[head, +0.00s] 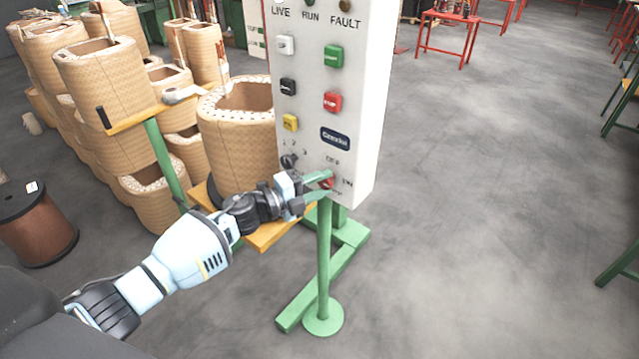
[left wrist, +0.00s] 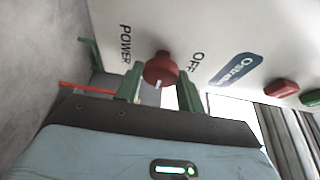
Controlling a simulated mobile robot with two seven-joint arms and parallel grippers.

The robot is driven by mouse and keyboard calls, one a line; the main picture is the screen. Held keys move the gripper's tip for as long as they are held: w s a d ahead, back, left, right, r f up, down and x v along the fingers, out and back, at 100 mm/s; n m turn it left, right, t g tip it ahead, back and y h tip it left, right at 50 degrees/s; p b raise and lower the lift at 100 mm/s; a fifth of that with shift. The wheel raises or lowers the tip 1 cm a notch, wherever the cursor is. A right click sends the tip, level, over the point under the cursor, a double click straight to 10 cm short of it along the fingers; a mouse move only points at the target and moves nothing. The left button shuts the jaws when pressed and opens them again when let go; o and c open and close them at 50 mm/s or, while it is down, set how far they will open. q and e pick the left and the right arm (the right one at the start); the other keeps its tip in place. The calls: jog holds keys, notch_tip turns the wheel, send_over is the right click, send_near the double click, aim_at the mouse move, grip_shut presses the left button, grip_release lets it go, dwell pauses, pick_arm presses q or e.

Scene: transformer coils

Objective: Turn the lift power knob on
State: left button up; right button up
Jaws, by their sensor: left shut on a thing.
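The red lift power knob (head: 327,183) is on the lower front of the white control panel (head: 367,110), by the "OFF" and "ON" lettering. In the left wrist view the knob (left wrist: 161,68) is round and red with a short white mark, between the "POWER" and "OFF" labels. My left gripper (head: 322,185) is at the panel with its green fingers either side of the knob, shut on it. The fingers hide part of the knob in the head view. I cannot tell its exact pointer setting. My right gripper is not in view.
Above the knob are a black selector (head: 289,160), a green button (head: 334,56), a red stop button (head: 332,101) and a yellow button (head: 290,122). A green post (head: 323,260) stands below the panel.

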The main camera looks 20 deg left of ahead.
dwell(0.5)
pick_arm(q)
jog(key=o, duration=1)
jog(key=shift+a, duration=0.1)
jog(key=v, duration=0.7)
jog(key=shift+s+a, duration=0.2)
jog(key=shift+s, duration=0.1)
